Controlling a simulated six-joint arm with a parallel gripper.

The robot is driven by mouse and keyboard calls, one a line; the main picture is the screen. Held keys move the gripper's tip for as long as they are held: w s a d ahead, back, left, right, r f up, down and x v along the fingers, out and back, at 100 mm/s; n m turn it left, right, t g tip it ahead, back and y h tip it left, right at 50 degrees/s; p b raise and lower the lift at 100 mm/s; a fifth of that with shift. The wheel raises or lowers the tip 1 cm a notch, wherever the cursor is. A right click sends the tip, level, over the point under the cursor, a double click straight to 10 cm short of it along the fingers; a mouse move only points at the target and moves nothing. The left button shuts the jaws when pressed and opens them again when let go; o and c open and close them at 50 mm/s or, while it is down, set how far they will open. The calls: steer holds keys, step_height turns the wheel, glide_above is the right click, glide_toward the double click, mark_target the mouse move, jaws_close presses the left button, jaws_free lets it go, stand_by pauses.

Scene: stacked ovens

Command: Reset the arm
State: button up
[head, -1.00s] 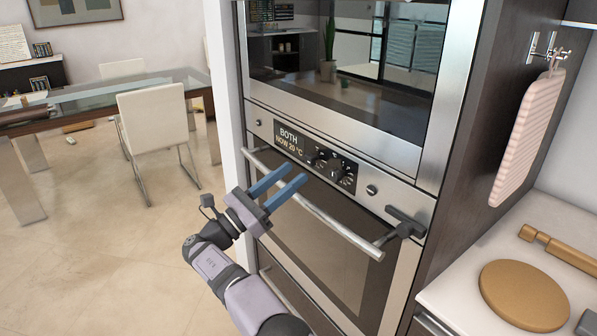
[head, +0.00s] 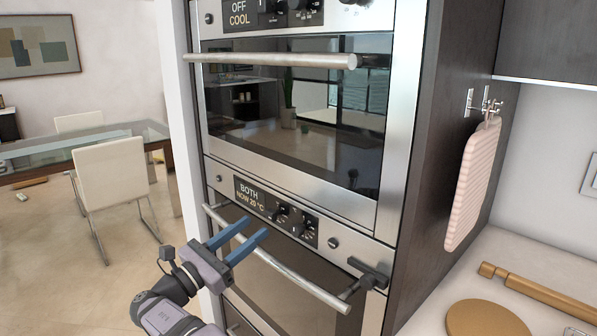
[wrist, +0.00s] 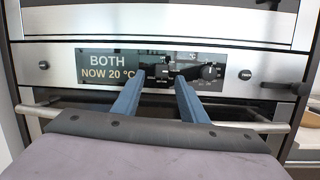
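My gripper (head: 247,245) has two blue fingers held apart with nothing between them. It is in front of the lower oven (head: 290,293), near its control panel and door handle (head: 280,262). In the wrist view, the open fingers (wrist: 157,95) point at the lower oven's panel (wrist: 150,67), whose display reads "BOTH NOW 20 °C". The lower oven door looks shut. The handle bar (wrist: 35,108) passes behind my gripper in that view, and its middle is hidden.
The upper oven (head: 290,110) has a shut door, a handle (head: 270,60) and a display reading "OFF COOL". A counter at right holds a round board (head: 487,320) and a rolling pin (head: 540,290). A pink mitt-like item (head: 470,185) hangs from hooks. Open floor lies left.

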steer(key=s+d+f+m+g+y+b, duration=0.1)
steer(key=s+d+f+m+g+y, duration=0.1)
steer(key=s+d+f+m+g, duration=0.45)
steer(key=s+d+f+m+g+y+b, duration=0.1)
steer(key=s+d+f+y, duration=0.25)
steer(key=f, duration=0.55)
steer(key=s+d+f+m+g+y+b, duration=0.2)
steer(key=s+d+f+m+g, duration=0.25)
steer(key=f, duration=0.35)
steer(key=s+d+f+m+g+y+p, duration=0.1)
steer(key=s+d+f+m+g+y, duration=0.15)
steer(key=s+d+m, duration=0.6)
steer(key=s+d+f+m+g+y+p, duration=0.1)
steer(key=s+d+f+m+y, duration=0.15)
steer(key=s+d+m, duration=0.6)
steer(key=s+a+r+n+p, duration=0.1)
steer(key=r+p, duration=0.7)
steer(key=r, duration=0.1)
steer(key=s+a+r+n+y+p, duration=0.1)
steer(key=a+r+p, duration=0.1)
steer(key=r+p, duration=0.7)
steer(key=shift+r, duration=0.25)
